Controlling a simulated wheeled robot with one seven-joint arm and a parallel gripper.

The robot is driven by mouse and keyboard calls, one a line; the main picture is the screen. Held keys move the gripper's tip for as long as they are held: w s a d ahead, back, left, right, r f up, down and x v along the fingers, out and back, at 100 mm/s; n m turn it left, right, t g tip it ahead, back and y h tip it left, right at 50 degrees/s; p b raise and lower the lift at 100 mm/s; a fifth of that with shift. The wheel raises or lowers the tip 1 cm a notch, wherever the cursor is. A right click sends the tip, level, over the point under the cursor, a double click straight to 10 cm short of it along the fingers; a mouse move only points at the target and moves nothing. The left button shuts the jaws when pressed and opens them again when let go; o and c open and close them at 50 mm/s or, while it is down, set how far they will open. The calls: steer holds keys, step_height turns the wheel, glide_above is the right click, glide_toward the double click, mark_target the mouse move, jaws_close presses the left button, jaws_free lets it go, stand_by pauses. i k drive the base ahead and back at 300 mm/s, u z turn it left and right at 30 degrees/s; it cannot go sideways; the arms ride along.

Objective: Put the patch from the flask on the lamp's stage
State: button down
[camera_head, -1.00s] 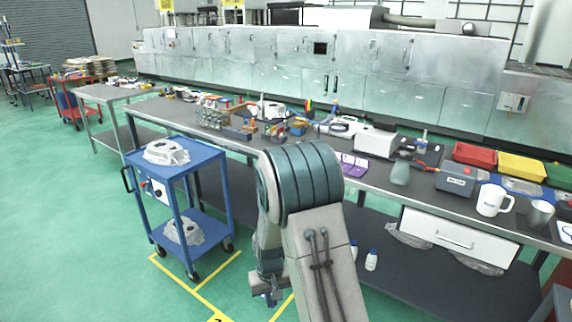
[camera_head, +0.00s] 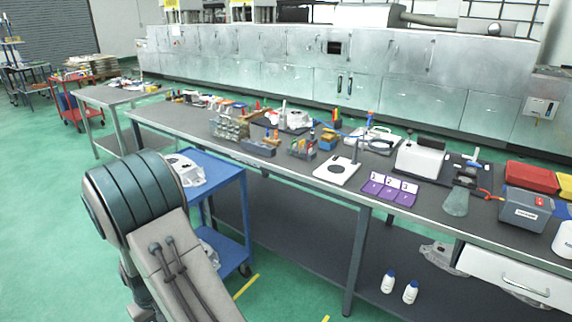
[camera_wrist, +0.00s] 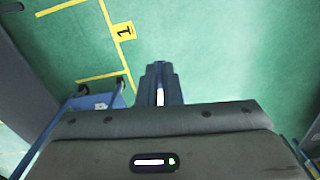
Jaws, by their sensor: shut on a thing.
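My gripper (camera_wrist: 160,75) points down over the green floor in the wrist view. Its dark fingers are shut on a thin whitish thing (camera_wrist: 160,97), of which only a narrow strip shows; I cannot tell for sure that it is the patch. In the head view the gripper is hidden behind my arm. A greenish-grey conical flask (camera_head: 455,203) stands on the bench at the right; its contents are too small to make out. A white plate with a black round spot (camera_head: 338,171) and an upright post lies at mid-bench and looks like the lamp's stage.
Purple numbered cards (camera_head: 389,189) lie between the plate and flask. A grey box (camera_head: 525,212) stands right of the flask. Racks and small tools crowd the bench's left part. A blue trolley (camera_head: 229,172) with a casting stands beside my arm. Bottles (camera_head: 388,282) sit on the lower shelf.

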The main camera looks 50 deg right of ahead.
mark_target(337, 169)
steer(key=z, duration=0.25)
steer(key=i, duration=1)
steer(key=z, duration=1.4)
steer(key=i, duration=0.55)
steer(key=z, duration=0.6)
